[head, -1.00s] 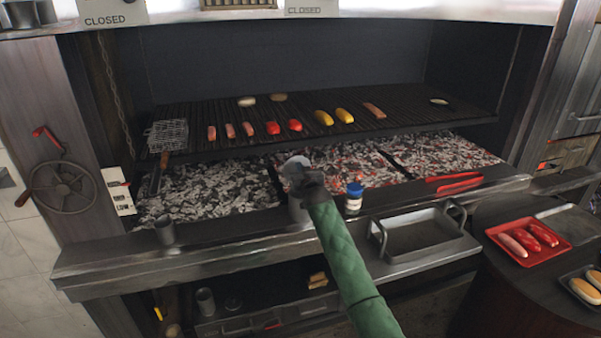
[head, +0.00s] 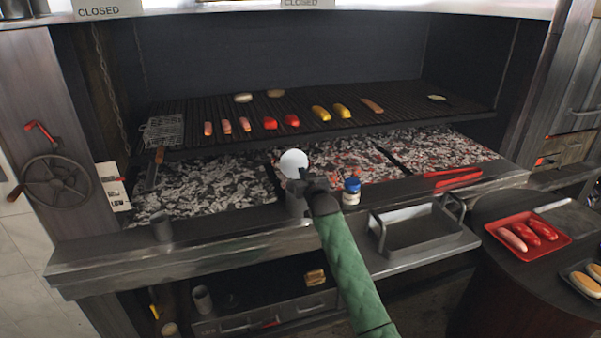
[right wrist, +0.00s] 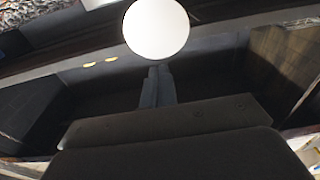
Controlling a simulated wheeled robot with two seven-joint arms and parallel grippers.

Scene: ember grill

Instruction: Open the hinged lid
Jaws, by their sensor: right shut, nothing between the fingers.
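A round pale lid (head: 292,162) stands raised above a grey metal pot (head: 297,204) at the front ledge of the grill. Its white face shows almost full on in the head view. It also shows as a white disc (right wrist: 157,28) at the top of the right wrist view. My right gripper (head: 303,184) is at the lid's lower edge, above the pot, and covers the hinge. Its fingers (right wrist: 157,86) are shut and empty, pointing at the disc; whether they touch it I cannot tell. My left gripper is out of view.
A blue-and-white jar (head: 351,192) stands close to the right of my gripper. A metal tray with handles (head: 420,247) is at the front right, with red tongs (head: 452,179) behind it. Glowing coals and a grate (head: 340,110) with sausages lie behind.

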